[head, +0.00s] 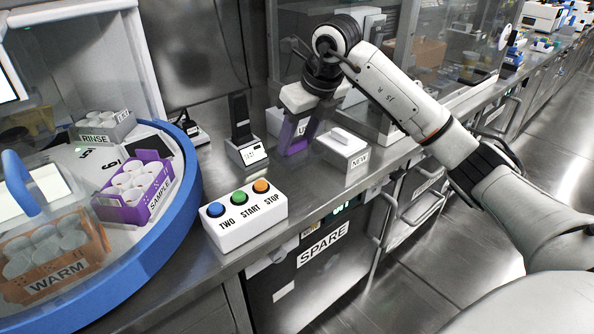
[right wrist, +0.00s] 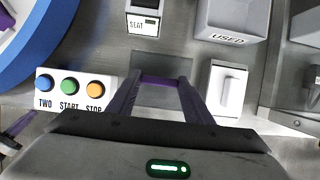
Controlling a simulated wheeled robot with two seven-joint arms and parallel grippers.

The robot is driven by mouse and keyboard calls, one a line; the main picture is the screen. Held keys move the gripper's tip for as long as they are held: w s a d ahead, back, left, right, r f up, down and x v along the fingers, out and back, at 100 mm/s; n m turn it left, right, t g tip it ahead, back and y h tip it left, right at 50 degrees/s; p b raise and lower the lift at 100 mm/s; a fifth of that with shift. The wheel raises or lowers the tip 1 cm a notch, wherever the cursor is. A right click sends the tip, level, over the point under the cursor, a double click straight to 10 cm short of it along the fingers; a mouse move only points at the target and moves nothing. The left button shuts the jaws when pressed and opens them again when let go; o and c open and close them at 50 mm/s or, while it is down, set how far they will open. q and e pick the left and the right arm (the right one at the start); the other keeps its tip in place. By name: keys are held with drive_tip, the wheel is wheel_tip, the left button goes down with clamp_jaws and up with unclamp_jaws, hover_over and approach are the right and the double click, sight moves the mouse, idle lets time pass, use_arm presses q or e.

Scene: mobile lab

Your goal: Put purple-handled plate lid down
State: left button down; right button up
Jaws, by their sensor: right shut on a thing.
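My right gripper (head: 290,148) reaches down over the counter, between the seat device and the white block marked NEW. Its two long purple fingers also show in the right wrist view (right wrist: 160,84). It is shut on the purple handle (right wrist: 160,82), a short bar between the fingertips. A dark grey square (right wrist: 160,66) shows just beyond the handle; I cannot tell whether it is the lid's plate or part of the counter. The seat device (head: 246,153) is close to the left of the fingers.
The white NEW block (head: 357,161) stands close on the right, with the grey USED box (right wrist: 232,20) behind. The button box (head: 245,222) sits at the counter's front edge. The blue-rimmed round station (head: 187,205) with racks fills the left.

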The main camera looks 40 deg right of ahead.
sight(298, 149)
wheel_tip(298, 149, down, 3)
use_arm(q)
drive_tip(key=shift+s+f, duration=0.4)
drive_tip(key=shift+s, duration=0.05)
use_arm(e)
drive_tip(key=shift+f, duration=1.7)
use_arm(q)
drive_tip(key=shift+b, duration=0.3)
use_arm(e)
drive_tip(key=shift+f, duration=0.1)
drive_tip(key=o, duration=1)
use_arm(q)
drive_tip(key=shift+w, duration=0.25)
drive_tip(key=shift+r, duration=0.1)
use_arm(e)
drive_tip(key=shift+r, duration=0.2)
use_arm(q)
drive_tip(key=shift+r+p, duration=0.35)
drive_tip(key=shift+p, duration=0.2)
use_arm(e)
drive_tip(key=v, duration=1.1)
drive_tip(key=shift+s+r, duration=0.25)
drive_tip(key=shift+r, duration=0.1)
use_arm(q)
drive_tip(key=shift+s, duration=0.15)
